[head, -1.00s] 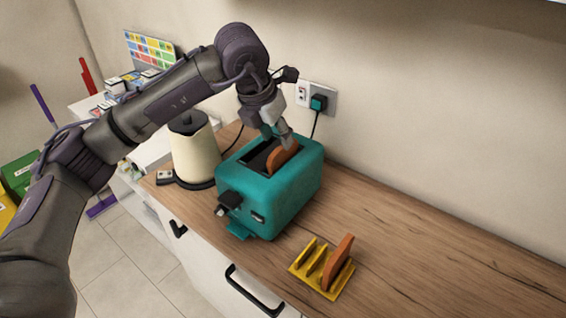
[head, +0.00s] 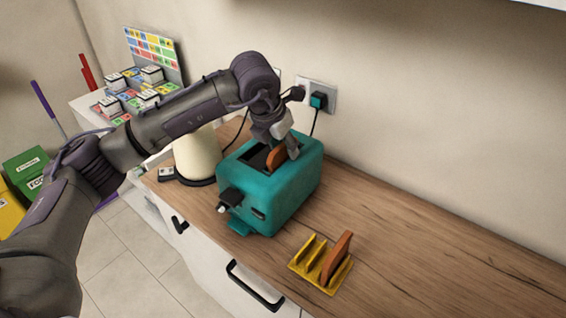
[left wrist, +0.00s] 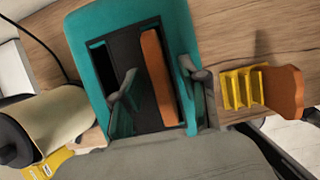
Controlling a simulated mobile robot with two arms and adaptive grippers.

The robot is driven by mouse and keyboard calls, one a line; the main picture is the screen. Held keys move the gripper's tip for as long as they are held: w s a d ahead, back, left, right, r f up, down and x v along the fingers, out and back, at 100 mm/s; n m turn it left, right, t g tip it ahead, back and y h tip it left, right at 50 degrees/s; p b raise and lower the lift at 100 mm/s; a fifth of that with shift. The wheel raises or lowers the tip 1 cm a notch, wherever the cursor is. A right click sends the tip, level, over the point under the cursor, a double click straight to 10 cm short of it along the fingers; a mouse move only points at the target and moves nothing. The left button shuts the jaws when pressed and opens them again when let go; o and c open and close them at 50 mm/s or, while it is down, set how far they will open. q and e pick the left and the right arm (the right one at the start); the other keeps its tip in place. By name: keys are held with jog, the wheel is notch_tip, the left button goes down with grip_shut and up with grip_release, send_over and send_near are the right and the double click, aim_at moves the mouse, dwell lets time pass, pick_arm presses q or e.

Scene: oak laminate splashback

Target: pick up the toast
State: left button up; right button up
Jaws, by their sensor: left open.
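A slice of toast (head: 276,157) stands in one slot of the teal toaster (head: 287,193), its top edge above the slot. In the left wrist view the toast (left wrist: 158,78) lies between the two fingers of my open left gripper (left wrist: 165,88), with a gap to each finger. In the head view my left gripper (head: 284,148) is over the toaster and partly hides the toast. A second slice of toast (head: 337,257) stands in the yellow rack (head: 308,262) in front of the toaster. My right gripper is not in view.
A cream kettle (head: 196,155) stands left of the toaster, partly behind my arm. A black plug (head: 318,101) with a teal face sits in the wall socket behind. The wooden counter (head: 430,240) is clear to the right.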

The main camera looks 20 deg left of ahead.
pick_arm(q)
jog(key=shift+f, duration=0.15)
jog(key=shift+c, duration=0.2)
dwell(0.3)
grip_shut()
